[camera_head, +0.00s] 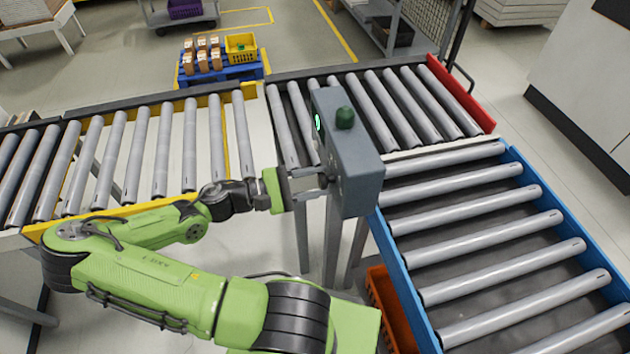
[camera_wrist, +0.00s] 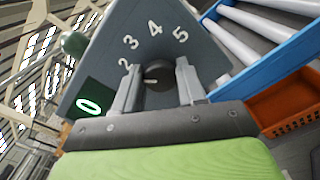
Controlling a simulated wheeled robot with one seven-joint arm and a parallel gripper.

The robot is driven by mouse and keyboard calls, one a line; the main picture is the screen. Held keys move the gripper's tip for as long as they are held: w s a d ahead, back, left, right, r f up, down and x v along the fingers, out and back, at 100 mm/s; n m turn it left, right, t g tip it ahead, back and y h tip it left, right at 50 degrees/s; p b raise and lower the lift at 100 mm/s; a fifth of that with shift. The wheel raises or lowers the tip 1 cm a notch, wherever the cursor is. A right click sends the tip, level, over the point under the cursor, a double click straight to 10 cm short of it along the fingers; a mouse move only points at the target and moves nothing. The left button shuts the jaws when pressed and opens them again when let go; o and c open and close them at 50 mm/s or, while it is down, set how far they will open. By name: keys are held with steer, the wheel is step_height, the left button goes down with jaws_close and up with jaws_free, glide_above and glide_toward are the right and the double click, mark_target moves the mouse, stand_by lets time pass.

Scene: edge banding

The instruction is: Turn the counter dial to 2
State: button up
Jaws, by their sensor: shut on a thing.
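The counter dial (camera_wrist: 158,74) is a dark round knob on the face of a grey control box (camera_head: 345,150). In the wrist view the numbers 2, 3, 4 and 5 show around it, and a lit display (camera_wrist: 88,107) on the box reads 0. My gripper (camera_wrist: 157,88) is shut on the dial, one finger on each side. The dial has a light pointer mark on its left side, below the 2. Any numbers below the dial are hidden by my gripper. In the head view my gripper (camera_head: 305,184) reaches the box from the left.
A green button (camera_head: 345,118) tops the box. Roller conveyors surround it, with a yellow rail at left, a red end (camera_head: 462,98) behind and a blue rail (camera_head: 565,215) at right. An orange crate (camera_head: 384,300) stands below. A blue pallet (camera_head: 222,72) holds boxes behind.

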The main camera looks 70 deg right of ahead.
steer(key=shift+m, duration=0.3)
steer(key=o, duration=1)
steer(key=v, duration=1.5)
steer(key=shift+w+a, duration=0.2)
steer(key=shift+w, duration=0.1)
steer(key=shift+f, duration=0.15)
